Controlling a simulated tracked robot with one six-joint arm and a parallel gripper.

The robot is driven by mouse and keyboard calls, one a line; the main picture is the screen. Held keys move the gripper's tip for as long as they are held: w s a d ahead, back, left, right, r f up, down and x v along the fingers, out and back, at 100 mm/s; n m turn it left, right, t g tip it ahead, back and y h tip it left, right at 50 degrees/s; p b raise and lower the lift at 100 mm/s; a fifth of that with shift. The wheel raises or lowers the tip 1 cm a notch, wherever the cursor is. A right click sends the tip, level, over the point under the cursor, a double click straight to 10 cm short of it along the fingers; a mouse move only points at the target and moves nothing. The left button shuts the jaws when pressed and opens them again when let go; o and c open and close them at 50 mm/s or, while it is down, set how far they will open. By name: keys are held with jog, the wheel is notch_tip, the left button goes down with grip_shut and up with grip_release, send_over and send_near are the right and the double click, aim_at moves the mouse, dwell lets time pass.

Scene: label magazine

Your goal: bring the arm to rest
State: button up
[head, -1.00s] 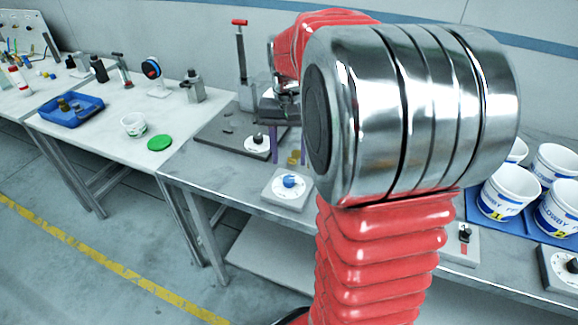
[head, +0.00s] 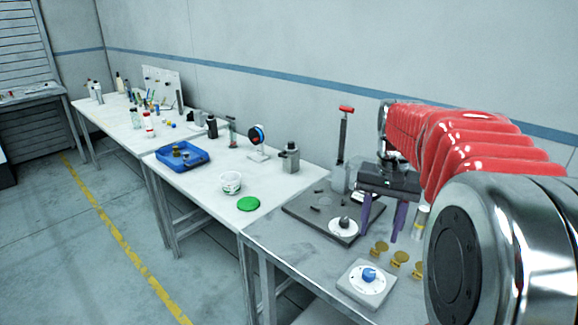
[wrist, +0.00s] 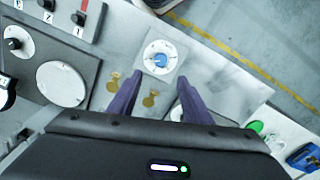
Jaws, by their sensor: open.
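My arm, red and chrome, reaches over the grey bench from the right in the head view. My gripper (head: 379,218) points down over the bench with its two purple fingers apart and nothing between them. In the wrist view my gripper (wrist: 152,103) is also open and empty. A dial box with a blue knob (head: 368,278) sits near the bench's front edge, and in the wrist view the dial box (wrist: 160,58) lies ahead of the fingers. Brass tags (head: 399,258) lie on the bench close to the gripper.
A dark plate with a white dial (head: 343,229) and a red-handled press post (head: 343,130) stand left of and behind the gripper. A white cup (head: 231,183), green lid (head: 248,204) and blue tray (head: 183,158) are on the white table. Floor at left is clear.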

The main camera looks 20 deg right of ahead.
jog(key=s+a+f+n+t, duration=0.1)
jog(key=s+a+n, duration=0.3)
jog(key=a, duration=0.6)
jog(key=s+a+f+n+t, duration=0.1)
jog(key=s+a+n+t, duration=0.3)
jog(key=s+a, duration=0.5)
jog(key=shift+a+f+t, duration=0.15)
jog(key=shift+a+t, duration=0.15)
jog(key=shift+a, duration=0.8)
jog(key=shift+s, duration=0.1)
